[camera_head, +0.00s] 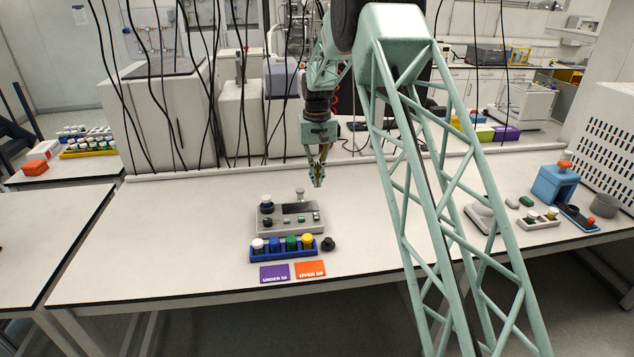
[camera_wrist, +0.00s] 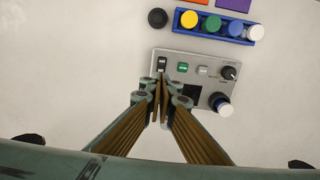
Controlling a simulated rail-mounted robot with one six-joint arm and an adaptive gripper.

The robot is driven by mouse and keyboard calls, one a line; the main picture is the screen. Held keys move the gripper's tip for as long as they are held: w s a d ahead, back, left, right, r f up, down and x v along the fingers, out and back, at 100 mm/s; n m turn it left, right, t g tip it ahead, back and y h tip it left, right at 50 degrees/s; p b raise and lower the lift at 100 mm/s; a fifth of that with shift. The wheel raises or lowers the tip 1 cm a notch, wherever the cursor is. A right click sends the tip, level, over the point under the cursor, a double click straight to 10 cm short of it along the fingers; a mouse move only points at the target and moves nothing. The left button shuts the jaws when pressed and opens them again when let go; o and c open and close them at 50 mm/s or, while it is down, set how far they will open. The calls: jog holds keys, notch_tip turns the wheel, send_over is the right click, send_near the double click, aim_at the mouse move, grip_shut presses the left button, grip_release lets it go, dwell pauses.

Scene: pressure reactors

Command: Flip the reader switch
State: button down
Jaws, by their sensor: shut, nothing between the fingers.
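The reader (camera_head: 262,228) is a grey box on the bench, with a dark display. In the wrist view the reader (camera_wrist: 215,85) carries a black rocker switch (camera_wrist: 162,65), a green button (camera_wrist: 183,67), a grey button (camera_wrist: 203,70) and a black knob (camera_wrist: 229,72). The switch's position cannot be told. My gripper (camera_head: 317,184) is shut and empty, pointing down above the back right part of the reader. In the wrist view the fingertips (camera_wrist: 160,80) appear just below the switch and hide part of the panel edge.
A blue rack (camera_head: 284,254) with several colored-cap vials stands in front of the reader. A black cap (camera_head: 328,243) lies beside it. Purple (camera_head: 275,273) and orange (camera_head: 311,269) cards lie nearer the front edge. A white-and-blue capped vial (camera_wrist: 220,103) is on the reader.

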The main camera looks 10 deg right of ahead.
aim_at(317, 215)
jog(key=shift+w+r+p, duration=0.3)
jog(key=shift+w+p, duration=0.1)
jog(key=shift+p, duration=1.15)
jog(key=shift+w+p, duration=0.2)
jog(key=shift+p, duration=0.45)
jog(key=shift+f, duration=0.25)
notch_tip(317, 215, down, 13)
jog(key=shift+f+p, duration=0.2)
jog(key=shift+p, duration=0.4)
jog(key=shift+f, duration=0.15)
jog(key=shift+w+f+b, duration=0.2)
jog(key=shift+f+b, duration=0.2)
jog(key=shift+b, duration=0.15)
jog(key=shift+s+r, duration=0.25)
jog(key=shift+s, duration=0.55)
